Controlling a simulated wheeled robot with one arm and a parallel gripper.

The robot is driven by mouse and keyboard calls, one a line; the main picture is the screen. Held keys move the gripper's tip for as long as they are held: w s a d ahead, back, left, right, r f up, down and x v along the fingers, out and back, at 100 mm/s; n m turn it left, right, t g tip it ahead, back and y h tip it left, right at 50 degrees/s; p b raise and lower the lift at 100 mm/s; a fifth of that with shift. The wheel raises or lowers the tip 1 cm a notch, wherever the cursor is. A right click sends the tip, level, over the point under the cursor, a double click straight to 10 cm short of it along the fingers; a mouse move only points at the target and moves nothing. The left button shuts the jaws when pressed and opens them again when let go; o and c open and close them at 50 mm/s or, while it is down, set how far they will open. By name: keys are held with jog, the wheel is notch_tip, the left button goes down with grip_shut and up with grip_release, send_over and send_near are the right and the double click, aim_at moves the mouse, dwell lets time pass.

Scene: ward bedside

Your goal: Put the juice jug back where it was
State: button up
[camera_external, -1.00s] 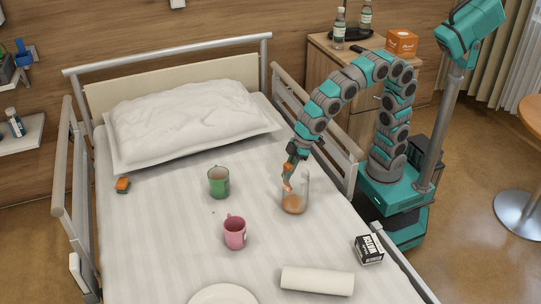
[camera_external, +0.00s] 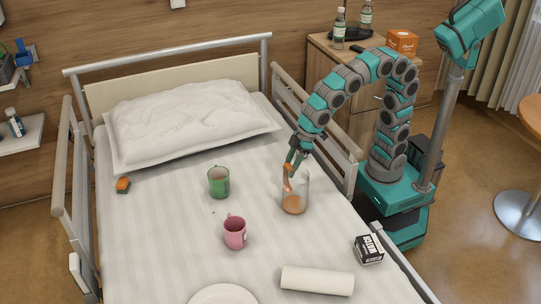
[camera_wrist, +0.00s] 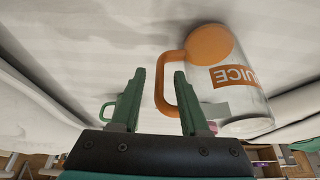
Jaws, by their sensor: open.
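The juice jug (camera_external: 295,204), clear with an orange handle and some orange juice low inside, stands upright on the right side of the bed. My gripper (camera_external: 292,160) is open above and beside its handle. The orange handle (camera_wrist: 161,85) lies between my gripper's two fingers (camera_wrist: 157,75), partly hidden by the right one. I cannot tell whether a finger touches it.
A green mug (camera_external: 219,184) and a pink mug (camera_external: 235,233) stand left of the jug. A white roll (camera_external: 317,281), a black-and-white box (camera_external: 369,249) and a plate (camera_external: 223,295) lie nearer.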

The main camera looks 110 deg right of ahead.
jog(key=v, duration=0.9)
jog(key=shift+r, duration=0.15)
jog(key=shift+o, duration=0.2)
jog(key=shift+s, duration=0.1)
